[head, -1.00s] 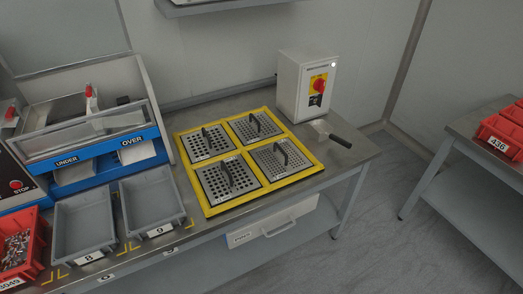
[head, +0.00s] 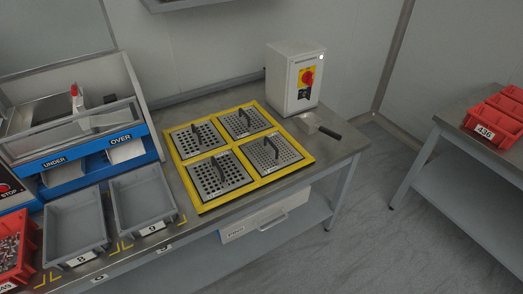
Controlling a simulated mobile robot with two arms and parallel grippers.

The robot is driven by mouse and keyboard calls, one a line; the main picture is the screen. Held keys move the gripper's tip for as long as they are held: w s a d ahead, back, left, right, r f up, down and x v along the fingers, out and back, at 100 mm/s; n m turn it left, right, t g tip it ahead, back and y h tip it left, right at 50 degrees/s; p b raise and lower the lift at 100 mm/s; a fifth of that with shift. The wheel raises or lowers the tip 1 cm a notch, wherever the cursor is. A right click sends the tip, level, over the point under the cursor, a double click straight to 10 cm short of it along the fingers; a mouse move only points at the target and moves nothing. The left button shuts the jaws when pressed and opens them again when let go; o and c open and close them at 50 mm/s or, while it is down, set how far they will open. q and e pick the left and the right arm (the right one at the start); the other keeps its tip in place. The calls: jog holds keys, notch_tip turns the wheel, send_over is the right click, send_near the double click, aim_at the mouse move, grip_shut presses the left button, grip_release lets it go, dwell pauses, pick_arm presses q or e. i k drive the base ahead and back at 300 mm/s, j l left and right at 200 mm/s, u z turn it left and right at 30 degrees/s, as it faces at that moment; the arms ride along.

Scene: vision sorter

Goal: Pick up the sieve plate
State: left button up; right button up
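Several square metal sieve plates lie in a yellow frame (head: 193,203) on the steel bench in the head view. Each has round holes and a black handle. They are the back left plate (head: 184,144), the back right plate (head: 258,124), the front left plate (head: 205,187) and the front right plate (head: 287,155). The holes differ in size, the front left plate's looking large. I cannot tell which plate the task means. Neither of my grippers shows in the view.
A sorter machine (head: 84,154) marked UNDER and OVER stands at left. Grey bins (head: 75,228) (head: 145,203) and a red bin of small parts (head: 14,245) sit before it. A control box (head: 294,78) and a black-handled tool (head: 321,128) are behind right. Another table (head: 465,165) stands right, across open floor.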

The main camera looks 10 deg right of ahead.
aim_at(247, 124)
jog(key=i+l+u, duration=0.25)
jog(key=u, duration=0.2)
jog(key=i+l+u, duration=0.15)
jog(key=l+u, duration=0.3)
jog(key=i+l+u, duration=0.1)
jog(key=l+u, duration=0.35)
